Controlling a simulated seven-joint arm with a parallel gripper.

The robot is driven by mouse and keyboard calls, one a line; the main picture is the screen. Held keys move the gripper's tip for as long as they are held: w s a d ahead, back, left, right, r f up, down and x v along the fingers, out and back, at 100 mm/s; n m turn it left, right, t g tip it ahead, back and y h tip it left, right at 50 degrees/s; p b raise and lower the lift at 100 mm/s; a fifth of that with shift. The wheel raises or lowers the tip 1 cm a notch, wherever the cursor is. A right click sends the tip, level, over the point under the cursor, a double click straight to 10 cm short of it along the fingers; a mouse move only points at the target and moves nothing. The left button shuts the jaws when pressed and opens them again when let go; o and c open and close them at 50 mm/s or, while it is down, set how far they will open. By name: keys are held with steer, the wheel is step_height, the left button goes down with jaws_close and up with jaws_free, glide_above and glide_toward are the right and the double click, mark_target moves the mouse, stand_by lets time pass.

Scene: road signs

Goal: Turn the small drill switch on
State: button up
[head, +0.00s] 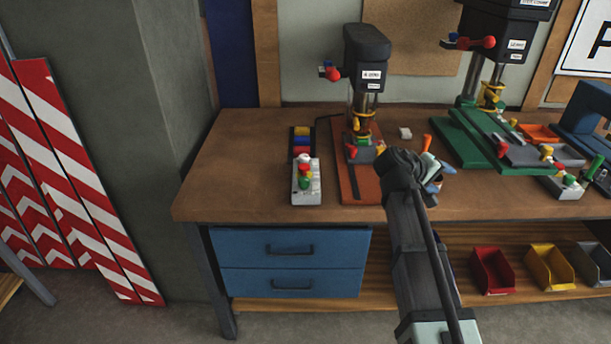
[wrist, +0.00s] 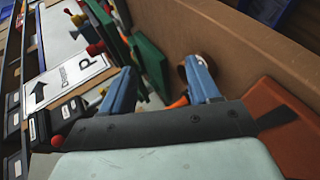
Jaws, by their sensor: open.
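The small drill (head: 367,60) is a black-headed bench drill on a red base (head: 358,180), left of centre on the workbench in the head view. A light grey switch box (head: 306,182) with red, yellow and green controls stands to the left of that base; the exact switch position is too small to tell. My gripper (head: 440,172) is over the bench to the right of the red base, apart from the switch box. Its blue fingers (wrist: 160,72) are spread and empty in the wrist view. The switch box is not recognisable in the wrist view.
A larger drill (head: 500,45) on a green base (head: 460,140) stands at the right, with another switch box (head: 570,188) near it. Blue, red and yellow blocks (head: 302,143) sit behind the grey box. The bench's left end (head: 235,160) is clear.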

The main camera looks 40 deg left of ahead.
steer(key=s+a+r+m+y, duration=0.1)
steer(key=s+a+r+m, duration=0.1)
steer(key=a+r, duration=0.35)
step_height(320, 180, up, 3)
steer(key=m+g+y, duration=0.3)
steer(key=m+g, duration=0.7)
steer(key=g, duration=0.1)
glide_above(304, 179)
step_height(304, 179, down, 12)
steer(key=shift+f, duration=0.2)
steer(key=c, duration=1)
steer(key=shift+c, duration=0.2)
